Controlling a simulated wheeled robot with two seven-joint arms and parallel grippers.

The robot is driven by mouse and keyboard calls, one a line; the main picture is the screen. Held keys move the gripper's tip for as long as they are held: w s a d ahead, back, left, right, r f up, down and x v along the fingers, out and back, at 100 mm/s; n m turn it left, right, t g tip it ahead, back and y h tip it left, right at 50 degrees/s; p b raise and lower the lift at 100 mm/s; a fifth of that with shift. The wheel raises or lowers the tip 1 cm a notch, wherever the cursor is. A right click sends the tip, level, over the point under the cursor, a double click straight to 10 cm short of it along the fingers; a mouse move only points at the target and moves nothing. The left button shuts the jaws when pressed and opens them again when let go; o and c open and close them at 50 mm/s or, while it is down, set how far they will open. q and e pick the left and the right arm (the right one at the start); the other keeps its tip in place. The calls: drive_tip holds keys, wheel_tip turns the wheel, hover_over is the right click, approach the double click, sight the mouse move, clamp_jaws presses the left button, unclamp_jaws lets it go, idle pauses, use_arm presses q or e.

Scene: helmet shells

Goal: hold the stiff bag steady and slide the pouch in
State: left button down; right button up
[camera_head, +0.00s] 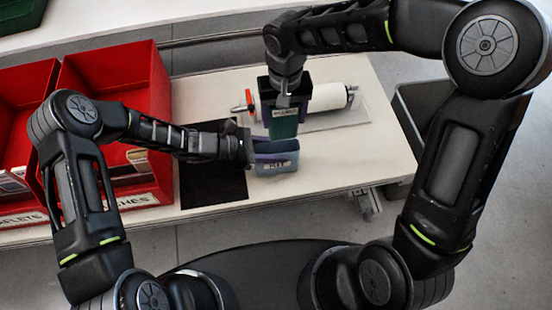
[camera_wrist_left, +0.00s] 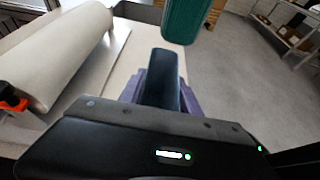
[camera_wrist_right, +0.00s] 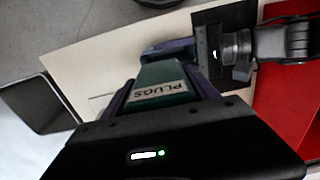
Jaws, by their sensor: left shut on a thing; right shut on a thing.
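The stiff bag (camera_head: 277,163) is blue-grey, open at the top and labelled KIT. My left gripper (camera_head: 268,157) is shut on it with purple fingers, holding it upright near the table's front. In the left wrist view the bag (camera_wrist_left: 165,80) shows its open mouth. The pouch (camera_head: 284,127) is dark green, labelled PLUGS (camera_wrist_right: 158,90). My right gripper (camera_head: 284,97) comes from above and is shut on its upper part. In the left wrist view the pouch's lower end (camera_wrist_left: 187,18) is apart from the bag's mouth, above and beyond it.
A white roll (camera_head: 325,97) with orange-tipped holder lies behind the pouch. A black mat (camera_head: 212,190) lies left of the bag. Red bins (camera_head: 115,70) stand at the left. A grey bin (camera_head: 415,100) is beyond the table's right edge. The table's right part is clear.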

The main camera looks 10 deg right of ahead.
wheel_tip(320, 180, down, 11)
drive_tip(key=shift+f, duration=0.2)
idle(2.2)
drive_tip(key=o, duration=1.5)
drive_tip(key=shift+c, duration=0.2)
wheel_tip(320, 180, up, 12)
